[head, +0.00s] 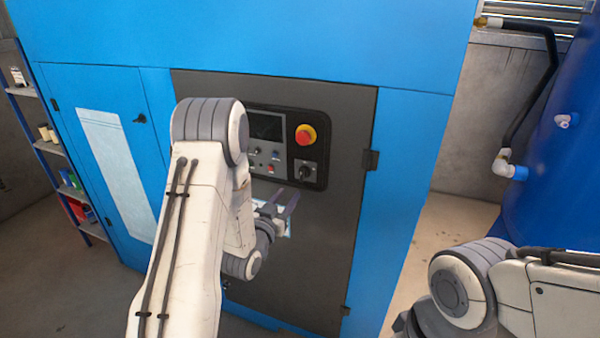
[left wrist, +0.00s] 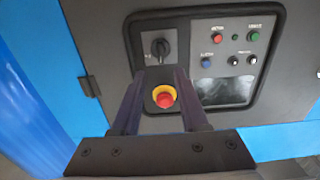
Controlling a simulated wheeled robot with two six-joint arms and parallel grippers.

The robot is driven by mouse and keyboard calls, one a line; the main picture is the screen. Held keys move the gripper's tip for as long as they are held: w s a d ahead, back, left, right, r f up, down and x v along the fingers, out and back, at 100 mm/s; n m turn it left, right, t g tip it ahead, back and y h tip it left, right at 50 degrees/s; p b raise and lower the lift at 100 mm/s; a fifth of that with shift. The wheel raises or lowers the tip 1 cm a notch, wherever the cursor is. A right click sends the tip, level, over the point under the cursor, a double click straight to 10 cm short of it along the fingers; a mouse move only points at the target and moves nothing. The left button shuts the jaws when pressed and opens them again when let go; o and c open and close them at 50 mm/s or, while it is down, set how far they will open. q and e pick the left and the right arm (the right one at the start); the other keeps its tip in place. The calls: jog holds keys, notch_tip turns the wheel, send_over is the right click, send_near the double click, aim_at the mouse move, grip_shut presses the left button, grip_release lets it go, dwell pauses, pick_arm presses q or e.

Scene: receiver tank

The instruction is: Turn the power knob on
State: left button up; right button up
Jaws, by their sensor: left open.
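The power knob (head: 305,172) is a black rotary switch on the dark control panel (head: 322,140), below the red emergency button with a yellow collar (head: 305,135). In the left wrist view, where the panel appears upside down, the knob (left wrist: 159,48) lies just beyond the fingertips, roughly centred between them, with the red button (left wrist: 164,97) showing between the fingers. My left gripper (head: 287,194) is open and empty, in front of the cabinet, below and left of the knob in the head view. My right gripper is out of view; only its arm shows at lower right.
The panel also has a dark screen (left wrist: 226,91) and several small buttons. It sits in a grey door (head: 330,235) of the blue cabinet (head: 260,35). A blue tank (head: 560,170) stands at right and a shelf (head: 45,130) at far left. Floor shows between cabinet and tank.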

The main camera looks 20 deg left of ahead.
aim_at(301, 176)
pick_arm(q)
jog(key=w+p, duration=0.4)
jog(key=w, duration=0.5)
jog(key=shift+d+r, duration=0.1)
jog(key=shift+r, duration=0.05)
jog(key=shift+w, duration=0.65)
grip_shut()
